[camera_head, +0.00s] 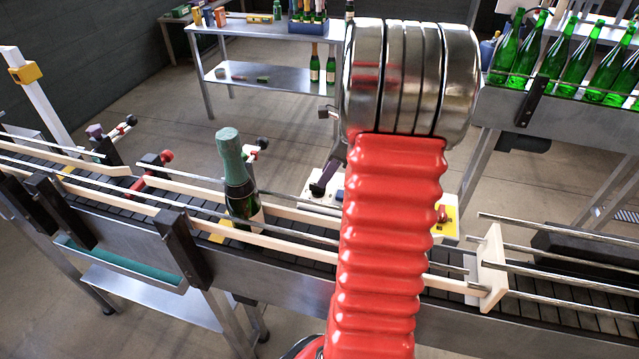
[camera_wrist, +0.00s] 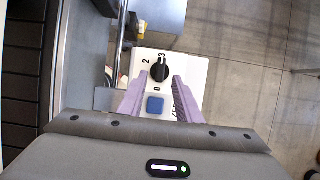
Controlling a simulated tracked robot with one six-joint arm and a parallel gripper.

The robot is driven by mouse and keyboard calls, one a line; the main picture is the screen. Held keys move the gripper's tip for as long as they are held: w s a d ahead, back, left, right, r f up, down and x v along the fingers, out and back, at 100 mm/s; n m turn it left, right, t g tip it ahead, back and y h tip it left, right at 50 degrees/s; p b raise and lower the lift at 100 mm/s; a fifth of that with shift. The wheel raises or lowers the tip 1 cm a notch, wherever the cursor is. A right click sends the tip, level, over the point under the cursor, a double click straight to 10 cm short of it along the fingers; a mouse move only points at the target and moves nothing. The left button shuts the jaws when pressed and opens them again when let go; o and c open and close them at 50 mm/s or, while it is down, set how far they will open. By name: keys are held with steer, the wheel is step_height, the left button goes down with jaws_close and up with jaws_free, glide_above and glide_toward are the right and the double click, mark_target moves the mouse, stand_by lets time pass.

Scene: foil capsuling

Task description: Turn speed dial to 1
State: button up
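The speed dial (camera_wrist: 160,72) is a black knob on a white control panel (camera_wrist: 199,72) in the wrist view. The numerals 2 and 3 show beyond it and a 0 on the near side; I cannot tell exactly where its pointer stands. My gripper (camera_wrist: 160,82) is open, its two purple fingers apart, with the dial near and between their tips. I cannot tell whether they touch it. A blue square button (camera_wrist: 155,104) lies between the fingers. In the head view my arm hides most of the panel, and the dial does not show clearly.
A foil-topped green bottle (camera_head: 236,180) stands on the conveyor (camera_head: 270,262) between pale guide rails. A red emergency stop on a yellow plate (camera_head: 446,222) shows right of my arm. Green bottles (camera_head: 556,62) stand on the back-right line.

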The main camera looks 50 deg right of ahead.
mark_target(317, 189)
steer(key=shift+x, duration=2.15)
jaws_close()
steer(key=shift+a, duration=0.4)
steer(key=shift+s+d+f, duration=0.1)
steer(key=shift+d, duration=0.1)
